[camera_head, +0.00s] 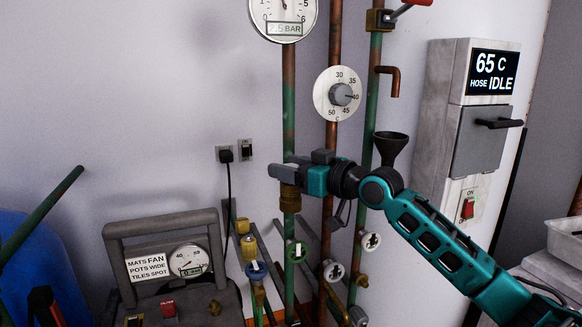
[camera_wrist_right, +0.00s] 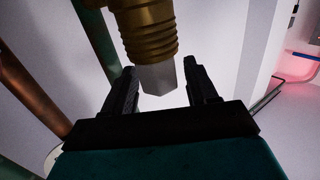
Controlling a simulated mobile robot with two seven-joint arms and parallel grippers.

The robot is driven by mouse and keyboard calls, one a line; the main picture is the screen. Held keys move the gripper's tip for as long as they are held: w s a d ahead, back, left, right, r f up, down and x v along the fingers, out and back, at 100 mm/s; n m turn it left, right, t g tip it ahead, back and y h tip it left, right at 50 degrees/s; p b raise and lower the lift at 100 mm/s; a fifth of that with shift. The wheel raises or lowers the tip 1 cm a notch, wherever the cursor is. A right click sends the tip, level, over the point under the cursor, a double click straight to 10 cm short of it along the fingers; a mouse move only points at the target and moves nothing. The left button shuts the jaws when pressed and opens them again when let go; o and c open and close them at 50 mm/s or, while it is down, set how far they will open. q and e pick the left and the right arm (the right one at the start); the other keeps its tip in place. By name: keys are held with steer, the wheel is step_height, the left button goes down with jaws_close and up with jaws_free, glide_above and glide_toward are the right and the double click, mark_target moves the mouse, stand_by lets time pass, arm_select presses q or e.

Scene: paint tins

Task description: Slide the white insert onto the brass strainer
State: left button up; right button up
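The brass strainer (camera_head: 290,198) is on the green vertical pipe in the head view, just below my right gripper's fingers. In the right wrist view the ribbed brass strainer (camera_wrist_right: 150,28) comes in from the top. The white insert (camera_wrist_right: 157,77) sits at its end, in line with it and apparently touching; how deep it is seated I cannot tell. My right gripper (camera_wrist_right: 162,85) has its fingers apart on either side of the insert, with a gap visible on the right. In the head view the right gripper (camera_head: 287,172) hides the insert. My left gripper is not in view.
Copper (camera_head: 331,145) and green pipes run vertically close to my right gripper. A dial (camera_head: 338,93) is above it and a black funnel (camera_head: 390,147) to its right. Several valves (camera_head: 296,252) are below. A heater box (camera_head: 466,130) is on the right wall.

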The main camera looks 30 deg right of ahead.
steer(key=shift+o, duration=0.9)
steer(key=shift+s, duration=0.1)
steer(key=shift+s+d, duration=0.15)
steer(key=shift+s, duration=0.1)
steer(key=b+v, duration=0.2)
steer(key=v, duration=1)
steer(key=shift+b, duration=0.3)
